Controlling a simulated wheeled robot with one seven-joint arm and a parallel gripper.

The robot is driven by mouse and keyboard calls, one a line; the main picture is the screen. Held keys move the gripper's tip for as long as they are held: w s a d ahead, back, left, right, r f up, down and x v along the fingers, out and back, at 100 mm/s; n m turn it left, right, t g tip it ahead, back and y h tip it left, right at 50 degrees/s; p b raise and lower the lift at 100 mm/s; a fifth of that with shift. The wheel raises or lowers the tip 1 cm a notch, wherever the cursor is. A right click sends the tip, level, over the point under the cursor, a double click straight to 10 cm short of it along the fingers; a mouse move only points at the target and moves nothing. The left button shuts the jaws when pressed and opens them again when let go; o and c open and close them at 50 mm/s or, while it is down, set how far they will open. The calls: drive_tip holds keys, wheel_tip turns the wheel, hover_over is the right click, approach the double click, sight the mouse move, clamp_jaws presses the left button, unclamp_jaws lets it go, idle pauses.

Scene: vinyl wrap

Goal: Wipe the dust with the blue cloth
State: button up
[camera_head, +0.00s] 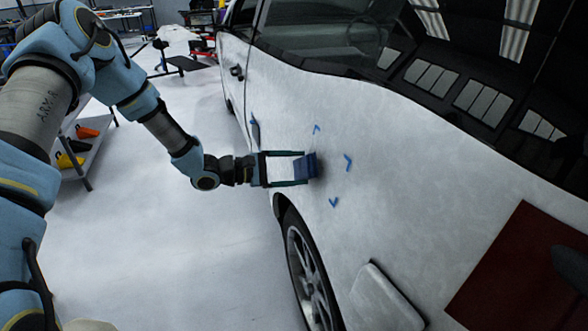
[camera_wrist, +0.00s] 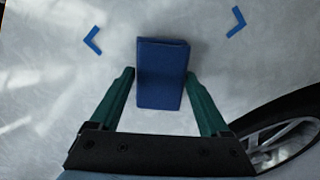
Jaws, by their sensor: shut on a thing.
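The blue cloth (camera_head: 306,166) is a folded dark blue block between the fingertips of my gripper (camera_head: 299,168), against or very close to the side panel of the white car (camera_head: 400,190). In the wrist view the cloth (camera_wrist: 161,75) sits between the two green fingers of my gripper (camera_wrist: 160,85), which are shut on it. Blue corner marks (camera_head: 348,162) are on the panel around and to the right of the cloth; two show in the wrist view, one at upper left (camera_wrist: 92,40). The panel looks mottled grey-white; I cannot tell dust from the surface finish.
The car's wheel (camera_head: 308,265) is below my gripper. A dark red patch (camera_head: 525,265) is on the panel at lower right. A grey shelf cart (camera_head: 88,140) with orange and yellow items stands at left, behind my arm. The floor between cart and car is clear.

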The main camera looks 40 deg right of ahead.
sight(306, 177)
drive_tip(key=shift+s+d+f+b, duration=0.15)
drive_tip(key=shift+s+d+b, duration=0.15)
drive_tip(key=shift+d, duration=0.35)
drive_tip(key=shift+s+a, duration=0.4)
drive_tip(key=shift+s, duration=0.45)
drive_tip(key=shift+s+a, duration=0.35)
drive_tip(key=shift+s, duration=0.5)
drive_tip(key=shift+s+f+b, duration=0.1)
drive_tip(key=shift+b, duration=0.25)
drive_tip(key=shift+d, duration=0.15)
drive_tip(key=shift+w+d+b, duration=0.2)
drive_tip(key=shift+w+d, duration=0.05)
drive_tip(key=shift+w, duration=0.35)
drive_tip(key=shift+w+d+b, duration=0.15)
drive_tip(key=shift+w+d, duration=0.15)
drive_tip(key=shift+w, duration=0.35)
drive_tip(key=shift+w+d+b, duration=0.2)
drive_tip(key=shift+w+d, duration=0.05)
drive_tip(key=shift+w, duration=0.35)
drive_tip(key=shift+r, duration=0.2)
drive_tip(key=shift+s+p+v, duration=0.1)
drive_tip(key=shift+p+v, duration=0.25)
drive_tip(key=shift+v, duration=1.15)
drive_tip(key=shift+s+p+v, duration=0.15)
drive_tip(key=shift+p+v, duration=0.15)
drive_tip(key=shift+v, duration=1.2)
